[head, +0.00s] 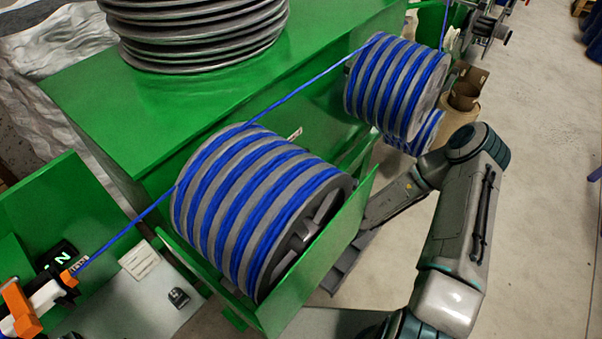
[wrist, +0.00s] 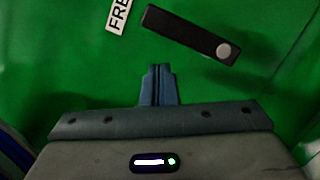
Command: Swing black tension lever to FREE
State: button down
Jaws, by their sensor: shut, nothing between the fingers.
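In the wrist view, the black tension lever (wrist: 185,33) is a short dark bar on a green panel, with a round grey pivot or knob at its right end. It slants down from upper left to right. A white label (wrist: 119,14) reading "FRE", cut off by the top edge, sits just left of the lever's upper-left end. My gripper (wrist: 158,70) is shut and empty, its fingertips pointing at the panel just below the lever, apart from it in the picture. I cannot tell the depth gap. In the head view the gripper and lever are hidden behind the front spool and green guard.
In the head view, a blue-and-grey cable spool (head: 255,205) sits in a green frame (head: 318,262) beside my arm. A second spool (head: 395,85) stands behind. A taut blue cable (head: 315,80) runs over them. Grey discs (head: 195,35) are stacked on the green cabinet.

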jog(key=b+v, duration=0.2)
jog(key=v, duration=1.1)
jog(key=shift+s+d, duration=0.2)
jog(key=shift+d, duration=0.1)
